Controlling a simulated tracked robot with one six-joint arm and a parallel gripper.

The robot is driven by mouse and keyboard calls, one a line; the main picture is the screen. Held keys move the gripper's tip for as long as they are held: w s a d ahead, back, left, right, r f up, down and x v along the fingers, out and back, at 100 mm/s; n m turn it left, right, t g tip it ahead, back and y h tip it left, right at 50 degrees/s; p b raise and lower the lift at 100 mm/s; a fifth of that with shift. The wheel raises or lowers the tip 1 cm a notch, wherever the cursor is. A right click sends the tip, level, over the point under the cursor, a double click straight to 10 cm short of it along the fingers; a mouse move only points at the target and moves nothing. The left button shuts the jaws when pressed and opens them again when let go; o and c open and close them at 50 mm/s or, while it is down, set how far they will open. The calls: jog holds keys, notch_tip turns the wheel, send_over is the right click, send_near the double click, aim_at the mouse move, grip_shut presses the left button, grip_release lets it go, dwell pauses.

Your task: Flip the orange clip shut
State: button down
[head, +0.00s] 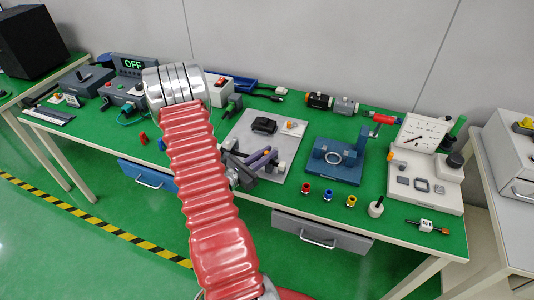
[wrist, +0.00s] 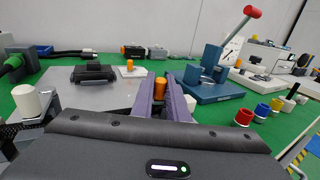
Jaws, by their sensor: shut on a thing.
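My gripper (wrist: 160,88) shows in the wrist view as two purple fingers, closed on a small orange piece, which I take to be the orange clip (wrist: 159,83). The fingers hide its lower part, so I cannot tell how its lever stands. A black device (wrist: 93,72) lies on the plate beyond the fingers, to the left.
A small orange peg (wrist: 129,65) stands on a white square behind the fingers. A blue fixture with a red-handled lever (wrist: 252,12) stands to the right. Red, blue and yellow fittings (head: 328,194) line the front edge. A white cylinder (wrist: 28,101) stands at left.

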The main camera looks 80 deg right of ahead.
jog(key=shift+s, duration=0.1)
jog(key=shift+s+a+n+t+h, duration=0.1)
jog(key=shift+s+n+t+h, duration=0.2)
jog(key=shift+n+t, duration=0.3)
jog(key=shift+s+n+t+h, duration=0.2)
jog(key=shift+n+t+h, duration=0.2)
jog(key=shift+t, duration=0.4)
jog(key=shift+s+n+t, duration=0.15)
jog(key=shift+n+t, duration=0.25)
jog(key=shift+t, duration=0.2)
jog(key=shift+h, duration=0.3)
jog(key=c, duration=1.7)
grip_release()
jog(key=shift+a, duration=0.1)
jog(key=shift+c, duration=0.2)
jog(key=shift+v, duration=3.75)
